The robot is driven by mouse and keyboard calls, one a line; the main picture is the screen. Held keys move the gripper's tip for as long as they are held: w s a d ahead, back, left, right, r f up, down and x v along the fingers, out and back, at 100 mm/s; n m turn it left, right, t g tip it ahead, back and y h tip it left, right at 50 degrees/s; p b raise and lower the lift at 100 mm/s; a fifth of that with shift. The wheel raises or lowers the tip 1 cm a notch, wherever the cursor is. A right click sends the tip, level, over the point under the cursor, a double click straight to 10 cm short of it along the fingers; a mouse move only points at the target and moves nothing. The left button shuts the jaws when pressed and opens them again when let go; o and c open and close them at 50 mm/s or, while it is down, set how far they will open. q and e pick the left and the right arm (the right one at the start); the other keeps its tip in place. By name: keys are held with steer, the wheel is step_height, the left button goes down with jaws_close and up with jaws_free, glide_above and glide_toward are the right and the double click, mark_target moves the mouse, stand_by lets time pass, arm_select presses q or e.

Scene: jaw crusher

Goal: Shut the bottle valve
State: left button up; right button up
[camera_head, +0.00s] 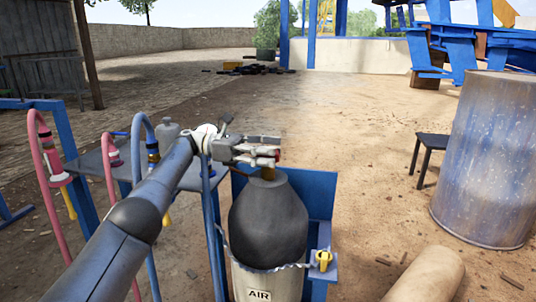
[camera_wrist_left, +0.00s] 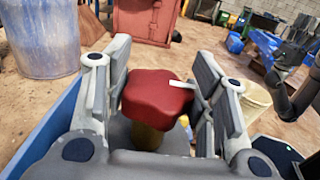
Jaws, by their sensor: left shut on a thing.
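The gas bottle (camera_head: 268,220) is dark with a pale lower body marked AIR and stands upright in a blue holder. Its valve has a red lobed knob (camera_wrist_left: 157,97) on a brass stem (camera_wrist_left: 147,137). My left gripper (camera_head: 264,151) is at the top of the bottle, reaching in from the left. In the left wrist view, its two fingers (camera_wrist_left: 160,100) are on either side of the red knob, shut on it. In the head view the fingers mostly hide the knob. A dark arm, probably my right one, shows at the right of the wrist view; its jaws are unclear.
A chain (camera_head: 262,267) runs across the bottle's front to a yellow fitting (camera_head: 322,260). Pink and blue hoses (camera_head: 150,170) hang at the left beside a small table. A blue barrel (camera_head: 488,160) and a dark stool (camera_head: 431,144) stand right. The ground behind is mostly open.

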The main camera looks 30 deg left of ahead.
stand_by(0.6)
arm_select(q)
steer(key=o, duration=1)
steer(key=shift+o, duration=0.2)
